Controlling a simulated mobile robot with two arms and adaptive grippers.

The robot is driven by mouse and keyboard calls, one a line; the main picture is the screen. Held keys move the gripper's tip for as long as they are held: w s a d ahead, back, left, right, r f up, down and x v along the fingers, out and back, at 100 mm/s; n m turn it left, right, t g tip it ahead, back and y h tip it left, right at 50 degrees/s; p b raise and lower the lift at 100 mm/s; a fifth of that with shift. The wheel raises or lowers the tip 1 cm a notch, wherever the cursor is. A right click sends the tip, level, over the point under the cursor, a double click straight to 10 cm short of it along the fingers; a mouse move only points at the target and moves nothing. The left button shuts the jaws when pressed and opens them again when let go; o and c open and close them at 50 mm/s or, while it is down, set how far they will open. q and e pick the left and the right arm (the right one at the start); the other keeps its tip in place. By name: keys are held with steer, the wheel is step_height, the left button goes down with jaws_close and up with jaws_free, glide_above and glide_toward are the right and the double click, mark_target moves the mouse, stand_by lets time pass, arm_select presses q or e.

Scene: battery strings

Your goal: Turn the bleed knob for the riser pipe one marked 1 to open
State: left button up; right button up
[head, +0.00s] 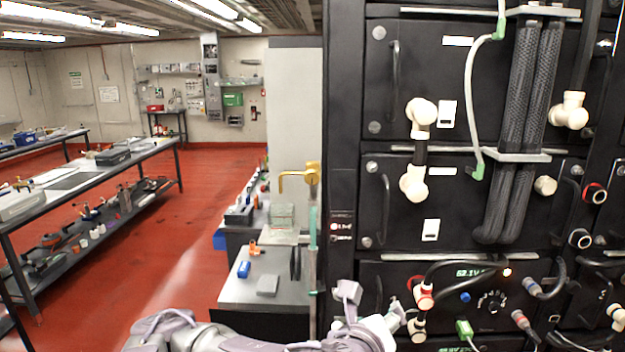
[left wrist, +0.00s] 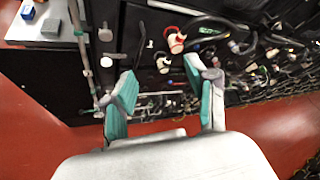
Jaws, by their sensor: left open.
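A thin vertical pipe (head: 313,235) with green parts runs along the left edge of the black rack, with a bent brass fitting (head: 300,178) at its top. A pipe also shows at the left of the left wrist view (left wrist: 83,50). I cannot make out a mark 1 or tell for certain which part is the bleed knob. My left gripper (head: 372,308) is low in front of the rack's lower left part. In the left wrist view, its teal-padded fingers (left wrist: 160,82) are spread and empty, pointing toward the rack front. My right gripper is in neither view.
The rack (head: 345,100) fills the right side, with hoses (head: 525,110), white elbow fittings (head: 420,115) and cables projecting. A grey bench (head: 262,292) with small items stands left of it. Red floor (head: 170,240) is open farther left, beside a long table (head: 95,168).

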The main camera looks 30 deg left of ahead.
arm_select(q)
steer(key=w+a+r+m+t+y, duration=0.1)
steer(key=a+r+m+t+y, duration=0.15)
steer(key=a+r, duration=0.4)
steer(key=m+y, duration=0.3)
steer(key=y, duration=0.2)
glide_toward(312, 180)
steer(key=p+x, duration=0.2)
steer(key=x, duration=0.2)
steer(key=p+x, duration=0.3)
steer(key=x, duration=0.1)
steer(key=shift+w+a+r, duration=0.1)
steer(key=shift+w+r, duration=0.05)
steer(key=shift+r, duration=0.05)
steer(key=shift+w+a+f, duration=0.15)
steer(key=shift+w+a, duration=0.15)
steer(key=shift+w, duration=0.2)
jaws_close()
steer(key=shift+n, duration=0.25)
steer(key=shift+f, duration=0.1)
